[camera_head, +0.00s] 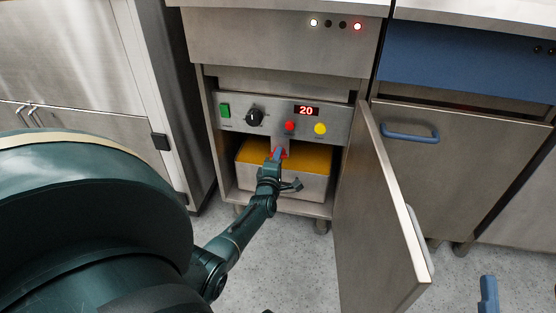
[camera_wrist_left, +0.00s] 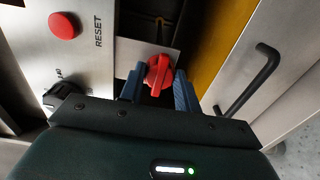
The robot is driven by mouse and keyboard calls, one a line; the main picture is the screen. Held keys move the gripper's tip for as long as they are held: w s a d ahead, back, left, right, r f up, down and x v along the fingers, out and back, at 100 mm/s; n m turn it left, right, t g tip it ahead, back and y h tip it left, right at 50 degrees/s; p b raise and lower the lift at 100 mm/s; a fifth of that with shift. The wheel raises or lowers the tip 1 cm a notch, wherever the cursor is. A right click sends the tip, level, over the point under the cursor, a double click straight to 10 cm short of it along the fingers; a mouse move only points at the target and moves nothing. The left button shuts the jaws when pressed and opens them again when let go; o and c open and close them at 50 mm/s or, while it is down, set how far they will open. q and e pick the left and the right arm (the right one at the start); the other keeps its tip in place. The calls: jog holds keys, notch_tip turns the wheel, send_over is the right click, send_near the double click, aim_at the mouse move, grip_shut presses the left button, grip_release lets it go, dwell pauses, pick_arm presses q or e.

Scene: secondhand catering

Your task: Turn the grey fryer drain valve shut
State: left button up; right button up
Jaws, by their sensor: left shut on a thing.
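The fryer's drain valve shows as a red handle (camera_wrist_left: 158,74) under the control panel, not a grey one. My left gripper (camera_head: 276,155) reaches into the open fryer cabinet from the front. In the left wrist view its two blue fingers (camera_wrist_left: 160,90) stand on either side of the red handle and are shut on it. The fingers and wrist hide much of the valve in the head view. A blue piece (camera_head: 488,295) at the lower right edge looks like a finger of my right gripper; the rest is out of frame.
The control panel above has a red reset button (camera_wrist_left: 64,25), a black dial (camera_head: 254,117), a yellow button (camera_head: 320,129) and a display reading 20 (camera_head: 306,111). A metal bin (camera_head: 312,187) with a handle sits below. The open cabinet door (camera_head: 375,220) stands close on the right.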

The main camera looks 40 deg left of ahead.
dwell(0.3)
pick_arm(q)
jog(key=o, duration=1)
jog(key=shift+c, duration=0.2)
pick_arm(e)
jog(key=shift+r, duration=0.1)
pick_arm(q)
jog(key=p+v, duration=0.5)
jog(key=v, duration=0.8)
jog(key=shift+p, duration=0.3)
pick_arm(e)
jog(key=shift+s+d+f+m+g+h, duration=0.15)
jog(key=shift+s+f+g+h, duration=0.1)
jog(key=shift+f+h, duration=0.3)
jog(key=shift+s+d+f+m+g+h, duration=0.15)
jog(key=shift+f+g+h, duration=0.1)
jog(key=shift+f+h, duration=0.3)
jog(key=shift+a+r, duration=0.1)
